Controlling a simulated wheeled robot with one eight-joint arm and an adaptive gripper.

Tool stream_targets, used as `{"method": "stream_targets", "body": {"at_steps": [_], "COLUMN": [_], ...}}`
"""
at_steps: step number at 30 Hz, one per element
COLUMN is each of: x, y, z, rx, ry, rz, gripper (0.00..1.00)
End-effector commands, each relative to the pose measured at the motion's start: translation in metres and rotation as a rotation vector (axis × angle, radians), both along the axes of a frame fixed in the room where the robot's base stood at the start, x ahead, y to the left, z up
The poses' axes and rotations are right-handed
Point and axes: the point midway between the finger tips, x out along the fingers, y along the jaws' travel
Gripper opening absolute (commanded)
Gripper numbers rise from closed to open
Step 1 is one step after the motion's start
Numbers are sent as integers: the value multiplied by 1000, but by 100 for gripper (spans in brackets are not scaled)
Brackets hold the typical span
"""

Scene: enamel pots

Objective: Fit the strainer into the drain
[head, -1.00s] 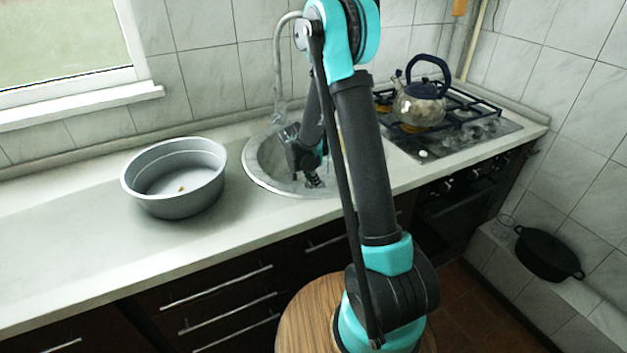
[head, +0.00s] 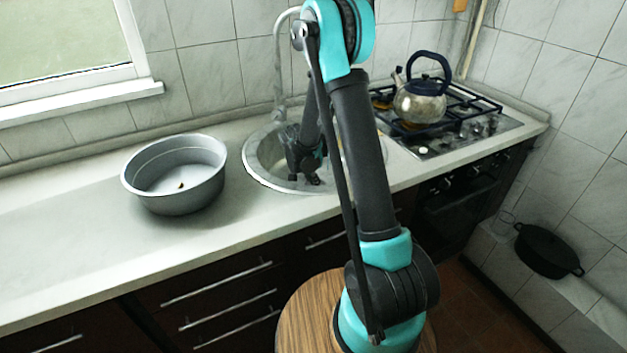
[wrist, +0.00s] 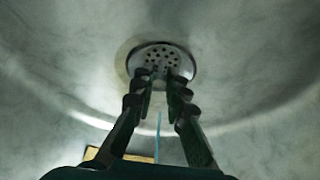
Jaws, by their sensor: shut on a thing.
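The strainer (wrist: 160,58) is a round grey disc with several small holes, seen at the top middle of the wrist view. It lies over the drain (wrist: 126,60), whose paler metal ring shows around it at the bottom of the sink. My gripper (wrist: 160,80) is shut on the strainer at its near side, and its fingers cover part of it. I cannot tell whether the disc sits flush in the ring or slightly above it. In the head view my gripper (head: 311,179) is down inside the round sink (head: 262,178), and the strainer is hidden there.
A grey metal pan (head: 175,200) with a small dark bit inside stands on the counter left of the sink. The faucet (head: 278,75) rises behind the sink. A kettle (head: 420,104) stands on the gas stove (head: 450,140) at right. A black pot (head: 546,252) is low at far right.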

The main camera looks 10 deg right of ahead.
Motion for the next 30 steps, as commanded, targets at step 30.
{"method": "stream_targets", "body": {"at_steps": [30], "x": [0], "y": [0], "z": [-13], "rx": [0], "ry": [0], "rz": [0], "gripper": [0]}}
